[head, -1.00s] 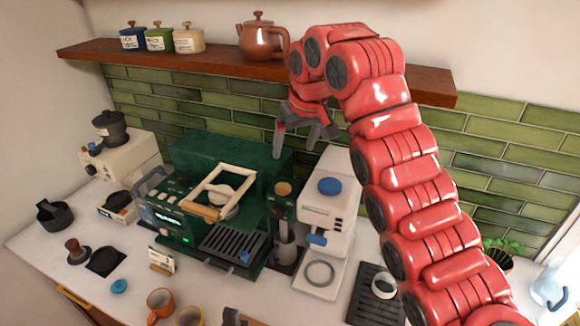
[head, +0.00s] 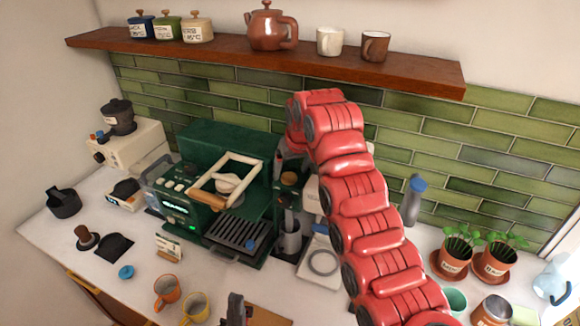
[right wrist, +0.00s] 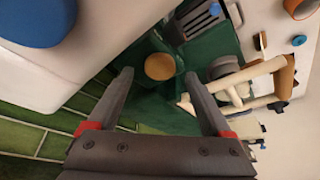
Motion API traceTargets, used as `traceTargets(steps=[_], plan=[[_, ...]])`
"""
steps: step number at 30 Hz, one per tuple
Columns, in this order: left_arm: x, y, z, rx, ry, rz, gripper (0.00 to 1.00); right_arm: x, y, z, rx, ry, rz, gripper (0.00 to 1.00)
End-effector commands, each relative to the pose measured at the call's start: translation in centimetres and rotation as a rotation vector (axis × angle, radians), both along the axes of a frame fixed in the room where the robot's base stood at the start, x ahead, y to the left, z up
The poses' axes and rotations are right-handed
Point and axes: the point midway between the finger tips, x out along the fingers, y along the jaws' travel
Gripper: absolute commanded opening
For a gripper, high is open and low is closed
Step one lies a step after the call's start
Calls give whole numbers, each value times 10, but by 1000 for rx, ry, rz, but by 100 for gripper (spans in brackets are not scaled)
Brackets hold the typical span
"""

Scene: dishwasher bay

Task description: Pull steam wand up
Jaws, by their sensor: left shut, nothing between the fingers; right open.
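The green espresso machine (head: 225,150) stands on the counter, with a cream lever frame (head: 228,180) and wooden handle on its front. At its right end is a round wooden knob (head: 289,179). A blue-tipped part (head: 250,244) shows at the drip tray; I cannot tell for certain which part is the steam wand. My right gripper (right wrist: 158,77) is open and empty; in the right wrist view the wooden knob (right wrist: 159,66) appears between its fingertips, apart from them. In the head view my red arm mostly hides this gripper. My left gripper (head: 236,309) is shut and empty at the bottom edge.
A white grinder (head: 312,200), partly behind my right arm, stands close right of the machine; its blue lid (right wrist: 38,15) shows in the right wrist view. A wooden shelf (head: 220,50) runs above. Cups (head: 167,290) and potted plants (head: 458,250) stand on the counter.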

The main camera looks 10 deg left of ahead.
Motion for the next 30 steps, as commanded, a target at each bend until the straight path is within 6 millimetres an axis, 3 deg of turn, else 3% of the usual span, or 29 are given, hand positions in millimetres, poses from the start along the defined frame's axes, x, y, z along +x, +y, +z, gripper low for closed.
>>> traceTargets(steps=[6,16,30], plan=[[0,0,13,0,0,0,0,7,5,-19,-2,2,0,84],[0,0,12,0,0,0,0,8,5,-23,0,0,0,82],[0,0,12,0,0,0,0,8,5,-23,0,0,0,0]])
